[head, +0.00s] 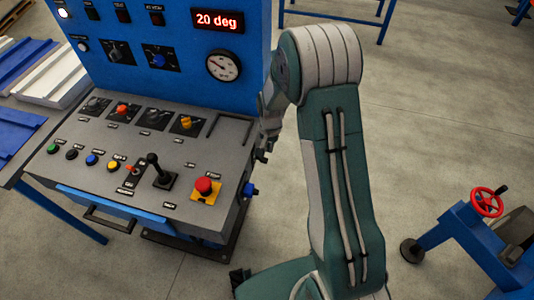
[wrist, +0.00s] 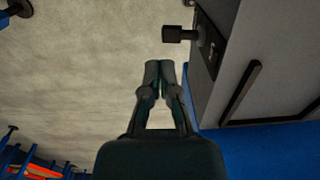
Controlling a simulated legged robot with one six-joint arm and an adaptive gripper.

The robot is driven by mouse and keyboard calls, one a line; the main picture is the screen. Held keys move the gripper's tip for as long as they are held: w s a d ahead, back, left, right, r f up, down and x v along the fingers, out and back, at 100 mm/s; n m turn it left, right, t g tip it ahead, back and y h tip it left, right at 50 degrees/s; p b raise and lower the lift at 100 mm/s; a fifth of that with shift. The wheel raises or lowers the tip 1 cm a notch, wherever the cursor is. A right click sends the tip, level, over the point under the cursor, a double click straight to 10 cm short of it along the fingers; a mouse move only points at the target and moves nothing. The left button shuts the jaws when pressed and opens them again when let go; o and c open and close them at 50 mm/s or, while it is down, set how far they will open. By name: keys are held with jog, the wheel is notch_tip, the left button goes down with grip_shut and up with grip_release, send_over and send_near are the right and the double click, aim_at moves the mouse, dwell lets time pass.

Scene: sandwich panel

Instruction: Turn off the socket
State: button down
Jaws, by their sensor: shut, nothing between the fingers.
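The blue control panel (head: 165,92) with its grey sloped console (head: 150,185) stands at the left in the head view. A small blue fitting, likely the socket (head: 250,189), sticks out of the console's right side. My gripper (head: 262,155) is beside the console's right edge, above and behind that fitting. In the wrist view my gripper (wrist: 160,66) is shut and empty, over bare floor. A black handle on a dark plate (wrist: 180,33) juts from the console's side there, ahead and to the right, apart from the fingertips. I cannot tell whether it belongs to the socket.
The console carries several knobs, buttons, a black joystick (head: 158,172) and a red emergency button (head: 205,186). A black angled bar (wrist: 240,95) lies on the grey console top beside my gripper. A blue stand with a red wheel (head: 486,203) is at the right.

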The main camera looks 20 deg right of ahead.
notch_tip(320, 180, up, 10)
jog(key=s+d, duration=0.1)
jog(key=shift+d, duration=0.35)
jog(key=s+a+r+n+t, duration=0.1)
jog(key=s+r, duration=0.4)
jog(key=r, duration=0.3)
jog(key=s+r+n+t, duration=0.2)
jog(key=s+r, duration=0.3)
jog(key=r, duration=0.2)
jog(key=s+a+r+n+t, duration=0.1)
jog(key=s+r, duration=0.5)
jog(key=s, duration=0.8)
jog(key=shift+s+a+n+t, duration=0.15)
jog(key=shift+s+n+t, duration=0.2)
jog(key=shift+n+t, duration=0.55)
